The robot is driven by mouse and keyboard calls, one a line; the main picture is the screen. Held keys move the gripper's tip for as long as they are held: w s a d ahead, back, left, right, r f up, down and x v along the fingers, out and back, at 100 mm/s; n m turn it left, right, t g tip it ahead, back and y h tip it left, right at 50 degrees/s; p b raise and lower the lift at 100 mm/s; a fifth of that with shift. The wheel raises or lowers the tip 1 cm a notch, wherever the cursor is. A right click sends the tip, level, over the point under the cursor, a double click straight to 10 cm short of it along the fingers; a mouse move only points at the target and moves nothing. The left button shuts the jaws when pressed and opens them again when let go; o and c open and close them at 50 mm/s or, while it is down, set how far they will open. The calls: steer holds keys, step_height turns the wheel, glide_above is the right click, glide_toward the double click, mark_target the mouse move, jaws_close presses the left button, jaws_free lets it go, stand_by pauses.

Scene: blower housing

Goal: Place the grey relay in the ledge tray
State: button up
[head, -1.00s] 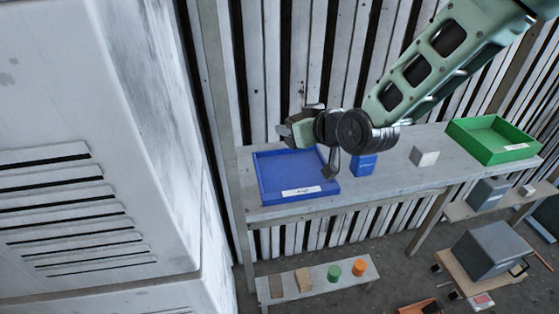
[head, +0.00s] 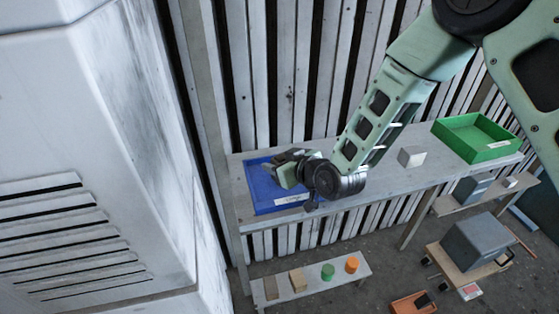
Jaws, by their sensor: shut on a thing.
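The blue tray (head: 262,200) sits at the left end of the grey wall ledge, with a white label on its front rim that is too small to read. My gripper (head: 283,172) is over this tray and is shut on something. The held piece is mostly hidden by the gripper and appears to be the grey relay. I cannot tell whether it touches the tray floor. The gripper and wrist cover much of the tray's right part.
A pale grey block (head: 411,156) stands on the ledge (head: 385,176), left of a green tray (head: 478,138). Below, a low bench (head: 315,281) holds several small pieces. A large grey cabinet (head: 90,150) fills the left. A grey box (head: 475,247) stands at lower right.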

steer(key=shift+f, duration=0.2)
steer(key=o, duration=1)
steer(key=shift+o, duration=0.2)
steer(key=shift+r, duration=0.1)
